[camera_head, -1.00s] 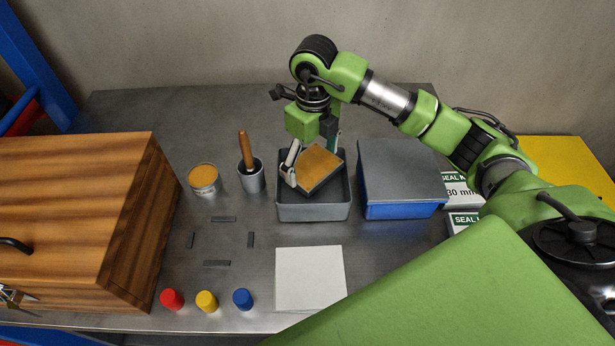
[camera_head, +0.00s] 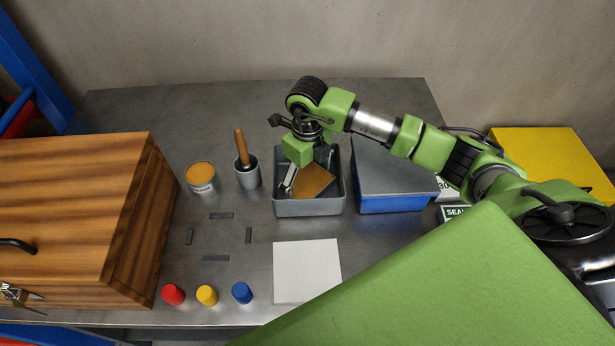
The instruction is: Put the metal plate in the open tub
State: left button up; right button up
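The open tub (camera_head: 309,208) is a grey box in the middle of the table. The metal plate (camera_head: 313,181), with an orange-brown top face, is tilted and sits low, within the tub's rim. My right gripper (camera_head: 291,186) reaches down into the tub from above at the plate's left edge. Whether the plate touches the tub floor is hidden. My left gripper is not in view.
A blue box with a grey lid (camera_head: 391,179) stands right of the tub. A grey cup with a wooden-handled tool (camera_head: 247,170) and an orange-topped can (camera_head: 201,178) stand left. A white sheet (camera_head: 307,270) lies in front. A wooden chest (camera_head: 75,220) fills the left.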

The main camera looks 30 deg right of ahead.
aim_at(307, 182)
jog(key=o, duration=0.4)
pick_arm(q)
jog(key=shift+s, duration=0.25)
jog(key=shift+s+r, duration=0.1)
pick_arm(e)
jog(key=shift+r, duration=0.15)
jog(key=shift+r, duration=0.3)
pick_arm(q)
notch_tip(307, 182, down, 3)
jog(key=b, duration=0.3)
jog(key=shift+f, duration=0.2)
pick_arm(e)
notch_tip(307, 182, up, 11)
jog(key=shift+r, duration=0.2)
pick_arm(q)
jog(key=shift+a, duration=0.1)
pick_arm(e)
jog(key=shift+s+f, duration=0.1)
